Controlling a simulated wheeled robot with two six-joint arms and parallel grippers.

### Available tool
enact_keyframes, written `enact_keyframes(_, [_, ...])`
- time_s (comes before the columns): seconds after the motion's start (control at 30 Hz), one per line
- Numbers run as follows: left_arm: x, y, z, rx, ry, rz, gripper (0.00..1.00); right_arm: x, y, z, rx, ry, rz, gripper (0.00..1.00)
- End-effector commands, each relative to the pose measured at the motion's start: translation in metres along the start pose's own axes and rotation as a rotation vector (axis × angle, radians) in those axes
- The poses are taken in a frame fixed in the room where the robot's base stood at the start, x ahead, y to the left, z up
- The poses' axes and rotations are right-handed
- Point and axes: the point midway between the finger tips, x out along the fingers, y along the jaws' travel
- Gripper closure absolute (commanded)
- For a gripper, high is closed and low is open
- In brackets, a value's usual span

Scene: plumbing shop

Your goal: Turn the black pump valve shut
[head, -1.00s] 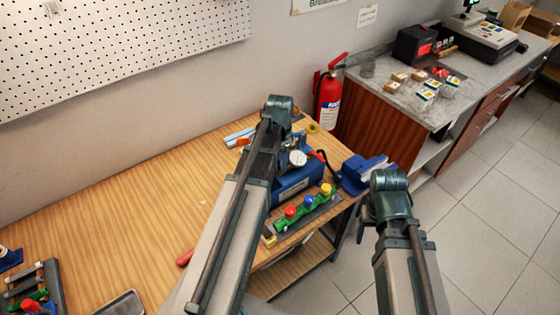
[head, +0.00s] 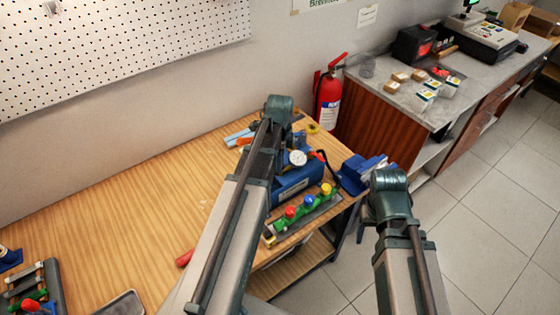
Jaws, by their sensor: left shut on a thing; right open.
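The blue pump (head: 296,184) stands near the right end of the wooden bench, with a white round gauge (head: 298,158) on top. My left arm reaches over the bench to the pump. My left gripper (head: 284,134) is down behind its own wrist at the pump's left side, and its fingertips are mostly hidden. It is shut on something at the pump. The black valve is hidden there, so its angle cannot be seen. My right gripper (head: 367,217) is open and empty, off the bench's right end, in front of the blue vise.
A green manifold with red, blue and yellow knobs (head: 307,208) lies in front of the pump. A blue vise (head: 360,176) sits at the bench's right corner. A red-handled tool (head: 184,258) lies left of my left arm. The wooden bench (head: 130,220) is mostly clear at left.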

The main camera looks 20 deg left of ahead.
Motion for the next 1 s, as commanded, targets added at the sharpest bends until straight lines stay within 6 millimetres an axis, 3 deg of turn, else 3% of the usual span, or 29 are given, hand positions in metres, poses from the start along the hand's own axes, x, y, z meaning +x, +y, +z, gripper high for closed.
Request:
enact_keyframes(0.53, [0.0001, 0.0002, 0.0000, 0.024, 0.000, 0.000, 1.00, 0.0001, 0.0000, 0.0000, 0.000, 0.000, 0.000, 0.31])
enact_keyframes(0.57, [0.0001, 0.0002, 0.0000, 0.024, 0.000, 0.000, 0.59, 0.0001, 0.0000, 0.0000, 0.000, 0.000, 0.000, 0.31])
enact_keyframes(0.7, [0.0001, 0.0001, 0.0000, 0.024, 0.000, 0.000, 0.34, 0.0001, 0.0000, 0.0000, 0.000, 0.000, 0.000, 0.31])
enact_keyframes(1.0, [-0.0002, 0.0001, 0.0000, 0.023, 0.000, 0.000, 0.31, -0.0002, 0.0000, 0.0000, 0.000, 0.000, 0.000, 0.31])
